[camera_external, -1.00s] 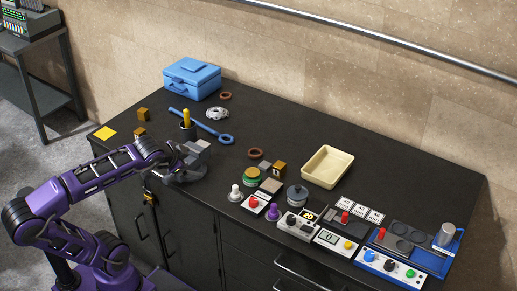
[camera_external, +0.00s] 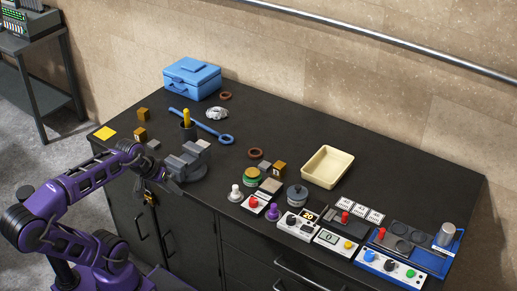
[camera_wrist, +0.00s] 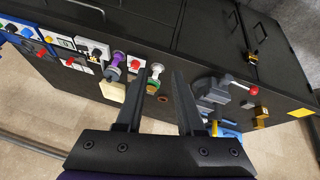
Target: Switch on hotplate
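My gripper (camera_wrist: 164,82) is open in the wrist view, with nothing between its fingers. In the external view the end of my arm is in front of the grey vise (camera_external: 188,160), near the bench's front edge, left of the control boxes. A blue unit (camera_external: 375,262) at the right end has several coloured knobs and dark round discs. No label shows which one is the hotplate.
A cream tray (camera_external: 327,167), a blue toolbox (camera_external: 192,79), a blue wrench (camera_external: 224,139) and a pen cup (camera_external: 188,132) are on the black bench (camera_external: 270,115). A red-button box (camera_external: 254,203) and a purple knob piece (camera_external: 272,212) stand between my arm and the display box.

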